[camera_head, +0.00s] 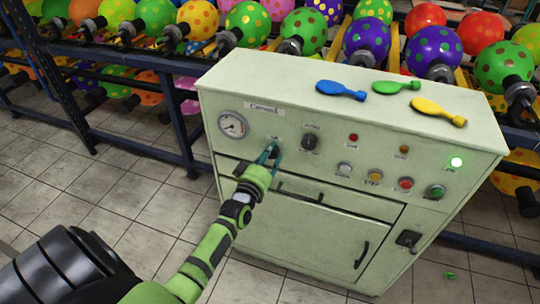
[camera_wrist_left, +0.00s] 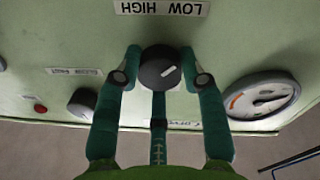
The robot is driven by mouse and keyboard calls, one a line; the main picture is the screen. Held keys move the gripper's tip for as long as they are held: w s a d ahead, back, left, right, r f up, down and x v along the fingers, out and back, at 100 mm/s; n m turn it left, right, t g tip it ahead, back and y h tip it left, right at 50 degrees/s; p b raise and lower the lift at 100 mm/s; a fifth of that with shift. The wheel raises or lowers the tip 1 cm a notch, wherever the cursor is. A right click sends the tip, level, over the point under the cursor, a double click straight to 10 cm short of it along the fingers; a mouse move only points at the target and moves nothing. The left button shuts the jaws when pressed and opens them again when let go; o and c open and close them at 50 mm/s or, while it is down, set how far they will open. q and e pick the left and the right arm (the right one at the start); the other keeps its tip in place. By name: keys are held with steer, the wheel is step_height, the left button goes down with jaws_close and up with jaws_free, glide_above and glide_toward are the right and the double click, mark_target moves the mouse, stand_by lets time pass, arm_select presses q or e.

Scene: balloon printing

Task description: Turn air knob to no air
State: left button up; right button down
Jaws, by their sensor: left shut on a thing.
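The pale green control cabinet (camera_head: 330,85) stands in the middle of the head view. My left gripper (camera_head: 271,152) reaches its front panel from the lower left. In the left wrist view, the dark round knob (camera_wrist_left: 158,66) sits between the two teal fingers of my left gripper (camera_wrist_left: 160,75), which are shut on its sides. The knob's white mark slants toward the upper right in that view. A LOW HIGH label (camera_wrist_left: 162,7) appears upside down near it. In the head view the fingers largely hide this knob. My right gripper is not in view.
A pressure gauge (camera_head: 232,124) and a second black knob (camera_head: 310,140) flank the held knob. Coloured buttons (camera_head: 375,175) and a lit green lamp (camera_head: 456,162) are further right. Flat balloons (camera_head: 341,90) lie on top. Racks of inflated balloons (camera_head: 366,40) stand behind.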

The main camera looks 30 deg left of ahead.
arm_select(q)
steer(key=shift+w+a+r, duration=0.1)
steer(key=shift+r, duration=0.25)
steer(key=o, duration=1.1)
steer(key=shift+o, duration=0.2)
steer(key=shift+f, duration=0.15)
steer(key=s+d, duration=0.2)
steer(key=s, duration=1)
steer(key=shift+f, duration=0.25)
steer(key=shift+w+d, duration=0.1)
